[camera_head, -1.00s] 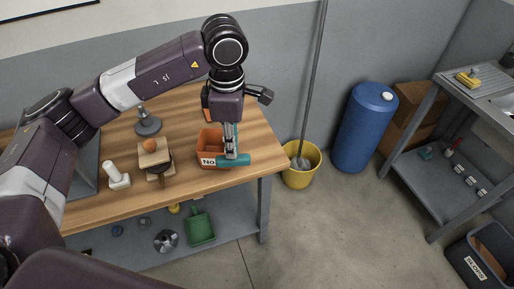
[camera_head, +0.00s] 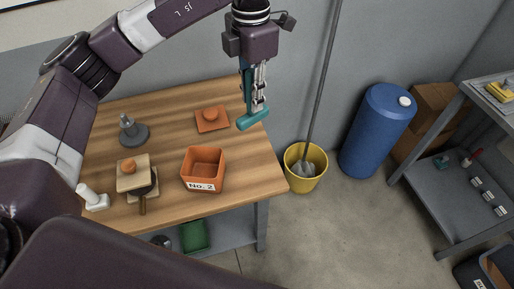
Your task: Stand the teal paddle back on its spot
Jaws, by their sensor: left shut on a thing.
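My left gripper (camera_head: 253,96) is shut on the teal paddle (camera_head: 252,120). The paddle hangs below the fingers, with its wide part crosswise at the bottom and its upper part partly hidden by them. It appears above the right part of the wooden table (camera_head: 245,165), and I cannot tell how high it is. An open orange box (camera_head: 203,165) labelled "No. 2" stands nearer on the table, to the left of the paddle. I cannot make out a marked spot for the paddle. My right gripper is not in view.
An orange lid-like piece (camera_head: 212,120) with a knob lies behind the box. A grey stand (camera_head: 132,131), a wooden block piece (camera_head: 133,173) and a white piece (camera_head: 92,197) are at left. A yellow bucket (camera_head: 305,180) with a pole and a blue barrel (camera_head: 376,130) stand right of the table.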

